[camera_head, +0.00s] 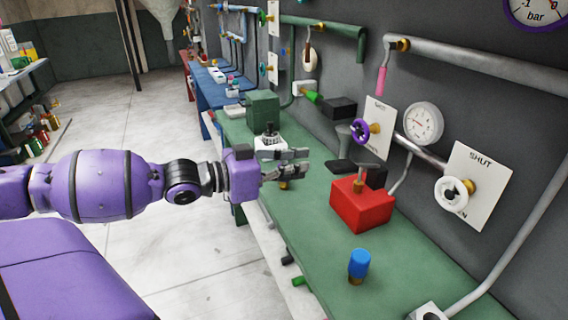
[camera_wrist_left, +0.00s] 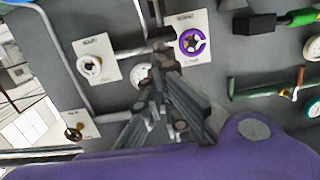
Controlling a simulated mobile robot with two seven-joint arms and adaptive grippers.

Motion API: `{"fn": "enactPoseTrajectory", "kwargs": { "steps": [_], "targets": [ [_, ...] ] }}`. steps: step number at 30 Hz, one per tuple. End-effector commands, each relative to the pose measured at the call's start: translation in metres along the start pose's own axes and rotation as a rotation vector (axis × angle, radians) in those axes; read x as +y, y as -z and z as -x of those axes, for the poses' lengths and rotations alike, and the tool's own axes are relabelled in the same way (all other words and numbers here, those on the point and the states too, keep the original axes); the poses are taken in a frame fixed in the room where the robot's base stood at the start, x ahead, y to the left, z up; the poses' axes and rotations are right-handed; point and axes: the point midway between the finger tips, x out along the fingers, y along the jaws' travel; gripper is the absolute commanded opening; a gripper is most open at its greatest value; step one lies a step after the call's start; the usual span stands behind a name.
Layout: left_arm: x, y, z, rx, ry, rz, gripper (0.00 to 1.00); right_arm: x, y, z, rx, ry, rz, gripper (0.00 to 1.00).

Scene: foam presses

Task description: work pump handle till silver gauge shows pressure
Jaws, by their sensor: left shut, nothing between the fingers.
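The silver-rimmed round gauge (camera_head: 423,123) with a white face is on the wall at right, between a purple handwheel (camera_head: 362,130) and a white handwheel (camera_head: 452,193). Its reading is too small to tell. In the left wrist view the gauge (camera_wrist_left: 143,76) is partly behind my fingers. I cannot tell for sure which part is the pump handle; a black piece with a flared top (camera_head: 344,145) stands on the bench behind a red block (camera_head: 361,205) with a brass stem. My left gripper (camera_head: 304,161) is shut and empty above the green bench, left of these and apart from them.
The green bench (camera_head: 300,208) runs along the wall. A blue-capped brass piece (camera_head: 358,267) stands near its front edge. A green block (camera_head: 263,109) and a white-based fitting (camera_head: 269,143) stand farther back. Pipes and a pink handle (camera_head: 382,80) are on the wall.

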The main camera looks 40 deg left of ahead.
Motion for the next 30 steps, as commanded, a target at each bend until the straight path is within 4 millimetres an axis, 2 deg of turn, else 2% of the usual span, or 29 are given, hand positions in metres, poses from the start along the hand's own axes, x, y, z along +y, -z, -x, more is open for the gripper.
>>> {"fn": "enactPoseTrajectory", "kwargs": {
  "steps": [3,9,30],
  "targets": [
    [0.000,0.001,0.014,0.000,0.001,-0.001,0.00,0.000,0.011,0.004,0.016,0.000,-0.002,0.30],
    [0.000,-0.001,0.025,0.000,0.000,0.000,0.00,0.000,0.015,0.006,0.020,0.000,-0.005,0.30],
    [0.000,-0.002,0.027,0.001,-0.001,-0.001,0.00,0.000,0.006,0.009,0.005,-0.001,-0.005,0.30]
  ]
}}
